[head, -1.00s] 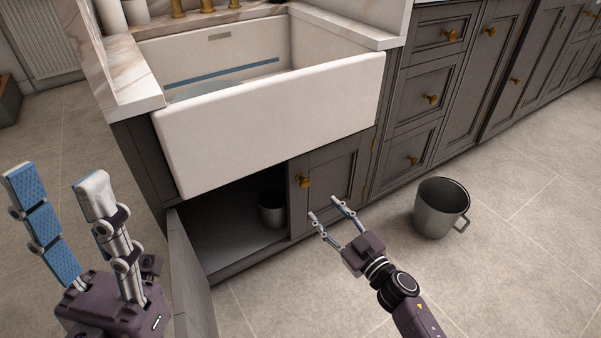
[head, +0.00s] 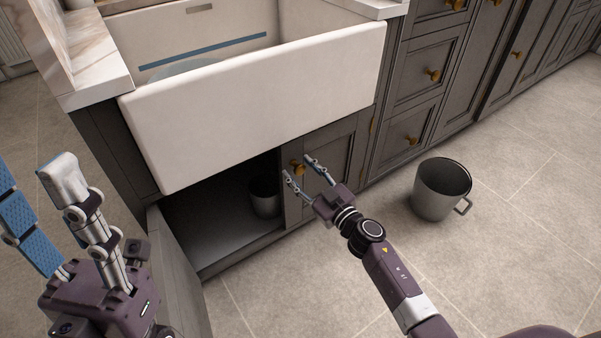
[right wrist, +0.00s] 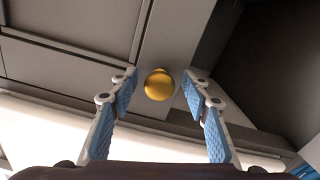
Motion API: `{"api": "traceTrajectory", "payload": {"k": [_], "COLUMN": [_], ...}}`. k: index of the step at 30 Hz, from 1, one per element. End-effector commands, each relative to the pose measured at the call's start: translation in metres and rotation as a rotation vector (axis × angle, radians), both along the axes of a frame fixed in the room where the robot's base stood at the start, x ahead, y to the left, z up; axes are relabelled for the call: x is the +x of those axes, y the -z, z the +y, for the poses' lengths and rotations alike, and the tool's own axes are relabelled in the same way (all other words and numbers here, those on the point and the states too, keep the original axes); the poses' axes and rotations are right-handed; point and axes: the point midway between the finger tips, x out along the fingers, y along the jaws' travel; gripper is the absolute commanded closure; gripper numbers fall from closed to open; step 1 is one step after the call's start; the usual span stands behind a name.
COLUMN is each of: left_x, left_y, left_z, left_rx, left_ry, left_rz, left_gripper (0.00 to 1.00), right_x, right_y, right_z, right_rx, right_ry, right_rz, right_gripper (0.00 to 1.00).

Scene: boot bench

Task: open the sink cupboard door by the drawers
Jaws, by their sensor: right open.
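The sink cupboard door by the drawers (head: 340,160) is a grey panelled door under the white sink, and it is shut. Its brass knob (head: 297,168) is at the door's upper left. My right gripper (head: 298,167) is open in front of this door, its fingers reaching toward the knob. In the right wrist view the knob (right wrist: 158,84) shows between the two blue-padded fingers, with a gap on each side. My left gripper (head: 35,195) is at the lower left of the head view, its fingers apart, away from the door.
The other sink cupboard door (head: 178,270) stands open at the left. A metal pot (head: 265,197) is inside the cupboard. A grey mug-shaped bucket (head: 440,190) stands on the floor to the right, before the drawers (head: 415,85). The floor between is clear.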

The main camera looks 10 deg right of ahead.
Motion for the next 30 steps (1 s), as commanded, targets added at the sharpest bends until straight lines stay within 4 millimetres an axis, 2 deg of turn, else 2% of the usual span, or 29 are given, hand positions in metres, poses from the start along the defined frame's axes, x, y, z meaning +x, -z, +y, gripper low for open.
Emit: {"api": "traceTrajectory", "payload": {"k": [8,20,30], "left_x": [0.0001,0.0002,0.0002], "left_y": [0.0002,0.0003,-0.0015], "left_z": [-0.0002,-0.0002,-0.0001], "left_rx": [0.000,0.000,0.000], "left_ry": [0.000,0.001,0.000], "left_rz": [0.000,0.000,0.000], "left_gripper": [0.57,0.57,0.57], "right_x": [0.0014,0.0012,-0.0018], "right_y": [-0.0002,-0.0001,-0.0005], "right_z": [0.0005,0.0004,-0.0014], "right_rx": [0.000,0.000,-0.001], "right_ry": [0.000,0.000,-0.010], "right_rz": [0.000,0.000,0.000], "right_gripper": [0.57,1.00,1.00]}}
